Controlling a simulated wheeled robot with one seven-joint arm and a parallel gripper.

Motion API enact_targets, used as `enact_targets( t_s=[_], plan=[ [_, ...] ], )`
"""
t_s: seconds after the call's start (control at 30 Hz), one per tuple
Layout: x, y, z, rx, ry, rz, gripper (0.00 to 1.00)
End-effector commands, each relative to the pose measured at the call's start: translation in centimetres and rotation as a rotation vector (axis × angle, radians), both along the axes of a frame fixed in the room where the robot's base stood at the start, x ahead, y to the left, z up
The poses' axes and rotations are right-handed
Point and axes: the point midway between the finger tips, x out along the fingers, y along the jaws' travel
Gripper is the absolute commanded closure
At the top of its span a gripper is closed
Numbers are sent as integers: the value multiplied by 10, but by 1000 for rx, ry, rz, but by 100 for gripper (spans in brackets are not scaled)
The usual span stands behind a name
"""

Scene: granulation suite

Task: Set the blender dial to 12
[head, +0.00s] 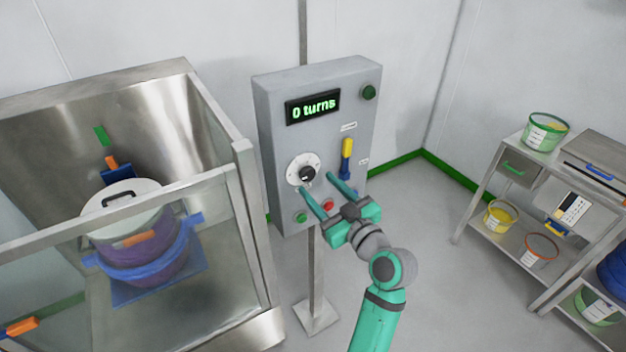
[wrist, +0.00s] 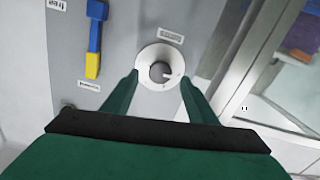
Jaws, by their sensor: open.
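The blender dial (head: 306,174) is a dark knob on a round white plate (head: 291,172), on the front of a grey control box (head: 285,150). The display (head: 313,107) above it reads "0 turns". My gripper (head: 315,185) is open in front of the box, with its green fingers reaching toward the dial. In the wrist view the dial (wrist: 160,71) lies just beyond and between the two fingertips (wrist: 159,82), with nothing held. I cannot tell whether the fingertips touch the plate. The small marks around the dial are too small to read.
A yellow and blue lever (head: 346,158) is right of the dial. A green button (head: 301,217) and a red button (head: 328,206) sit below, and a dark green knob (head: 369,93) above. A glass-walled steel enclosure (head: 251,215) stands left; a steel shelf cart (head: 483,190) stands right.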

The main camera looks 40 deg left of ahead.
Motion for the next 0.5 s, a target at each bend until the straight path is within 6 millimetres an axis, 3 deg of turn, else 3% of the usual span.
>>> enact_targets(
  t_s=[0.2, 0.5],
  plan=[
    [11, 27, 0, 1, 1, 1, 47],
    [14, 40, 0, 0, 0, 3, 47]
  ],
)
